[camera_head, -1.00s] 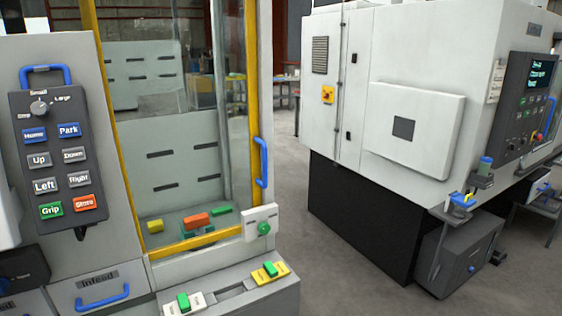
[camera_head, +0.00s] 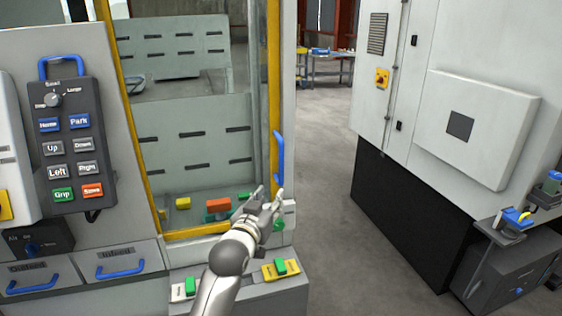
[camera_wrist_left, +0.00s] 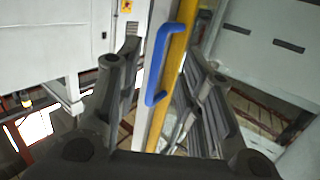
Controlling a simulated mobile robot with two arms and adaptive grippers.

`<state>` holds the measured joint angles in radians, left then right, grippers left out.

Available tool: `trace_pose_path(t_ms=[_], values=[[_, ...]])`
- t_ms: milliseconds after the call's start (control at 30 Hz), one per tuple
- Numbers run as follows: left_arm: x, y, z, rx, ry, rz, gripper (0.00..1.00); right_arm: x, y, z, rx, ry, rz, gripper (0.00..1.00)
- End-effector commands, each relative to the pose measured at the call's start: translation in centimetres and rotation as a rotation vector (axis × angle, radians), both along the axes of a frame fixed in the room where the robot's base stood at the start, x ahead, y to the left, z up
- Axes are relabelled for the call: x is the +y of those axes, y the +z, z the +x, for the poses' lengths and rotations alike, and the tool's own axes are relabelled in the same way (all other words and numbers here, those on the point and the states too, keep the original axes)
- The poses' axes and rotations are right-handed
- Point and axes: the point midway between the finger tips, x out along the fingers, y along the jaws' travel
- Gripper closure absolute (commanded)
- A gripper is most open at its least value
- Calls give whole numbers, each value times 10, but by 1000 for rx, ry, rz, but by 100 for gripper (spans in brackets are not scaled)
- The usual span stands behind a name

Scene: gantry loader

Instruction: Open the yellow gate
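The yellow gate (camera_head: 274,90) is a yellow-framed clear panel on the front of the gantry loader, and it looks shut. Its blue handle (camera_head: 279,158) stands upright on the right side of the frame. My left gripper (camera_head: 268,193) is in front of the gate's lower right corner, just below the handle. In the left wrist view the gripper (camera_wrist_left: 165,75) is open, with the blue handle (camera_wrist_left: 160,62) and yellow frame (camera_wrist_left: 178,62) showing between its fingers. It does not grip the handle. My right gripper is not in view.
A button pendant (camera_head: 72,140) hangs at the left above drawers with blue handles (camera_head: 120,268). Coloured blocks (camera_head: 218,204) lie behind the gate. A white machine (camera_head: 450,100) stands at the right, with open floor (camera_head: 325,190) between.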

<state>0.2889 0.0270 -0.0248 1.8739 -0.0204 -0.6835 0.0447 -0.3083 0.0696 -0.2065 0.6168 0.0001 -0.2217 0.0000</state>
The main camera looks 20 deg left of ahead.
Motion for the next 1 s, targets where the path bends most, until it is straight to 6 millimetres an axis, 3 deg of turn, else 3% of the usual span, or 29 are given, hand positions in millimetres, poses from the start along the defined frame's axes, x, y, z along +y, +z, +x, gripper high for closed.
trace_pose_path(t_ms=[33, 100, 200, 800, 1000], values=[[1, 21, 4, -42, 2, -6, 65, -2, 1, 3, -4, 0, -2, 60], [2, 37, 8, -76, 5, -10, 65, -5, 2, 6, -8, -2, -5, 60], [3, 46, 13, -94, 7, -11, 65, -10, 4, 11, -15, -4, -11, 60], [3, 46, 93, -91, 7, -10, 65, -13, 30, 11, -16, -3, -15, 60], [3, 45, 110, -91, 7, -10, 65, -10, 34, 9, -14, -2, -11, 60]])
